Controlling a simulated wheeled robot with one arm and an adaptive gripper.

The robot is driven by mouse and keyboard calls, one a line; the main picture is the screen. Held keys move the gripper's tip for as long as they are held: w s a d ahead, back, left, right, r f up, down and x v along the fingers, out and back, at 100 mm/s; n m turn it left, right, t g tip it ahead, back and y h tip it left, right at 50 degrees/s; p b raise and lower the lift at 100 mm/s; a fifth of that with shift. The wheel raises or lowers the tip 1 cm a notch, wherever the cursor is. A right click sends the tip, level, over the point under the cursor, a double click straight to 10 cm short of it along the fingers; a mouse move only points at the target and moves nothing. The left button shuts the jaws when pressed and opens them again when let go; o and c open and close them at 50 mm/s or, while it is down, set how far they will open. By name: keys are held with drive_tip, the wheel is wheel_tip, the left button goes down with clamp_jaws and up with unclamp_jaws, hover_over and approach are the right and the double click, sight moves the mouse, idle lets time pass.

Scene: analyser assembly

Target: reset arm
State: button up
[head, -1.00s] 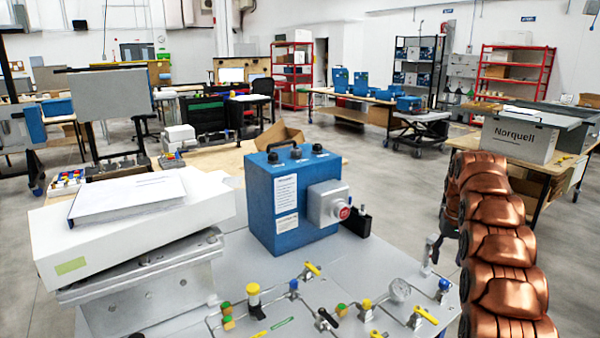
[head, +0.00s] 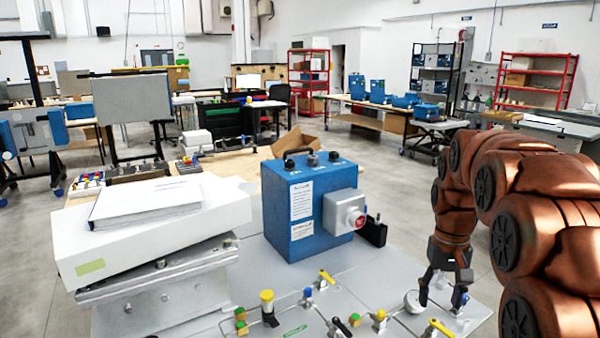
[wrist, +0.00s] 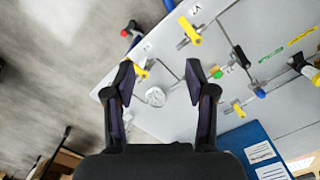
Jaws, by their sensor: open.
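My gripper (head: 441,294) hangs at the end of my copper-coloured arm, over the right end of the grey panel table (head: 250,270). In the wrist view my gripper (wrist: 166,86) is open, its two dark fingers spread apart with nothing held between them. A round gauge (wrist: 156,97) shows between the fingers, lower down on the panel. In the head view the gauge (head: 413,302) sits just left of the fingers. I cannot tell how high the fingers are above the panel.
A blue box (head: 305,205) with a red button stands mid-table. A white box (head: 150,225) with papers lies at the left. Yellow-handled valves (head: 327,277) and thin pipes cover the panel's front. Workbenches and red shelves (head: 537,82) stand farther back.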

drive_tip(key=s+a+f, duration=0.2)
drive_tip(key=s+a, duration=0.1)
drive_tip(key=s, duration=0.7)
drive_tip(key=s+a+f+n, duration=0.1)
drive_tip(key=s+a+f, duration=0.1)
drive_tip(key=s, duration=0.8)
drive_tip(key=s+a+f, duration=0.2)
drive_tip(key=s+a, duration=0.3)
drive_tip(key=s, duration=0.4)
drive_tip(key=shift+s+f+n+g, duration=0.2)
drive_tip(key=shift+s+n+g, duration=0.2)
idle(1.8)
